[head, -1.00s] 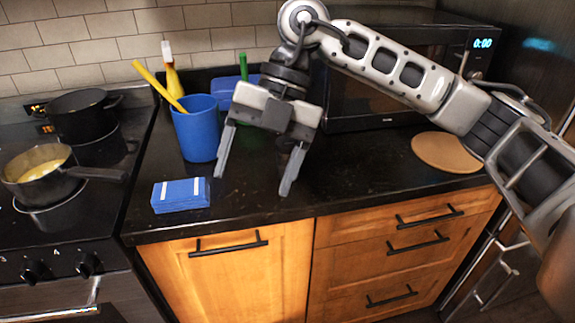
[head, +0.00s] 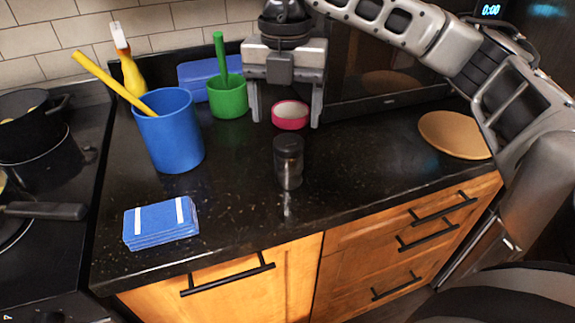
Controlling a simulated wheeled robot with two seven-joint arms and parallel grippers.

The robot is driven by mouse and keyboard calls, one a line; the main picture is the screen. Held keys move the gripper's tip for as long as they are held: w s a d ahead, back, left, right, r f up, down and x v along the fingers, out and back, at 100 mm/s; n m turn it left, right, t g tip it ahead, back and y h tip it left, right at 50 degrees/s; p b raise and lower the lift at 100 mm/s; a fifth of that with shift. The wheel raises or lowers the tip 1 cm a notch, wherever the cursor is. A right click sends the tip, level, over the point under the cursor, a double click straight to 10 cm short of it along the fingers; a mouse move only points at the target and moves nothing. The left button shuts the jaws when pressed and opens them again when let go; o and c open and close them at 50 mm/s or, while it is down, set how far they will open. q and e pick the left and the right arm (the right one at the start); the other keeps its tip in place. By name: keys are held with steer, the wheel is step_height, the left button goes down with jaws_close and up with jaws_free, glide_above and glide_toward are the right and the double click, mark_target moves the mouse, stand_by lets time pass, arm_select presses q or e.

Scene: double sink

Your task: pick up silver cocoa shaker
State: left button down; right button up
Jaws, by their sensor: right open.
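A small silver shaker with a dark lid (head: 289,164) stands upright on the black counter in the head view, near the middle. My right gripper (head: 286,122) is open and points down behind the shaker, with its fingers apart. A pink-rimmed bowl (head: 291,116) shows between the fingers; I cannot tell whether they touch it. The shaker is in front of the gripper and apart from it. My left gripper is not in view.
A blue cup (head: 170,132) with a yellow-handled tool and a green cup (head: 227,98) stand left of the gripper. Blue sponges (head: 161,223) lie at the front left. A round wooden board (head: 455,135) lies at the right. The counter (head: 350,150) right of the shaker is clear.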

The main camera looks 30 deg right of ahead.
mark_target(288, 141)
step_height(288, 141, down, 3)
steer(key=shift+f, duration=0.1)
steer(key=shift+s+d+f+p, duration=0.1)
steer(key=shift+f+p, duration=0.1)
steer(key=shift+f, duration=0.7)
steer(key=shift+s+a+f+p, duration=0.1)
steer(key=shift+f+p, duration=0.05)
steer(key=shift+f, duration=0.7)
steer(key=shift+s+d+f+p, duration=0.1)
steer(key=shift+f+p, duration=0.1)
steer(key=shift+f, duration=0.7)
steer(key=c, duration=1.1)
